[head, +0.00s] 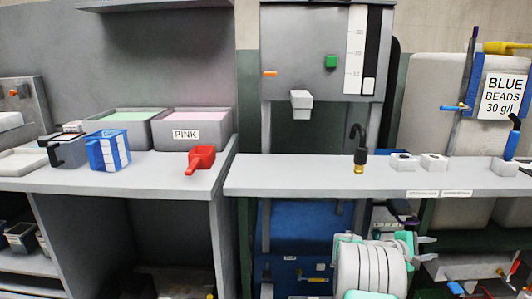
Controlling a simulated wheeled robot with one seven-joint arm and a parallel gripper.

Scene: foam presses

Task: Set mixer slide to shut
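The mixer appears to be the grey machine (320,50) standing at the back centre. Its front has a white marked strip (355,50) beside a black vertical track with a white block (369,85) low on it. I cannot tell which of these is the slide. My gripper (431,254) is at the lower right, below the counter, with two grey fingers apart and nothing visible between them. It is well away from the mixer front.
The counter (300,180) runs in front of the mixer. A black hooked tool (359,148) and several small white blocks stand on it. The left bench holds a red scoop (201,160), a blue-and-white box (108,150) and a PINK bin (190,134). A BLUE BEADS tank (430,100) stands right.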

